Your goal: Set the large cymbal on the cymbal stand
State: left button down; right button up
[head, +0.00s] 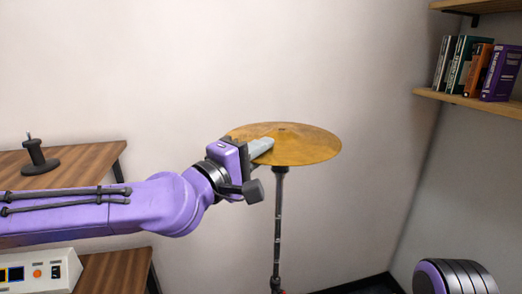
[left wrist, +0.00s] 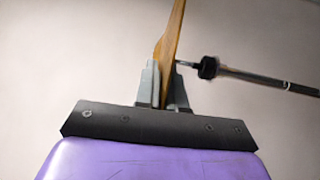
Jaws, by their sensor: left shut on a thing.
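The large cymbal (head: 305,148) is a round golden disc, held roughly level above the cymbal stand (head: 278,220). My left gripper (head: 265,147) is shut on the cymbal's near-left edge. In the left wrist view, the cymbal (left wrist: 172,38) shows edge-on between the fingers of the left gripper (left wrist: 163,82). The stand (left wrist: 250,77) comes in from the right there, its thin tip at the cymbal's underside just past a black collar. I cannot tell whether the tip is in the cymbal's hole. My right gripper is not in view.
A wooden table (head: 75,160) with a black spool-like stand (head: 38,157) is at left. A white device (head: 40,271) sits on a lower surface (head: 115,272). A wall shelf with books (head: 478,68) is at upper right. Part of my right arm shows at lower right.

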pick_arm(q)
jog(key=shift+f+b, duration=1.45)
jog(key=shift+f, duration=0.2)
jog(key=shift+f, duration=0.1)
jog(key=shift+f+b, duration=1.7)
jog(key=c, duration=1.1)
grip_release()
jog(key=shift+c, duration=0.2)
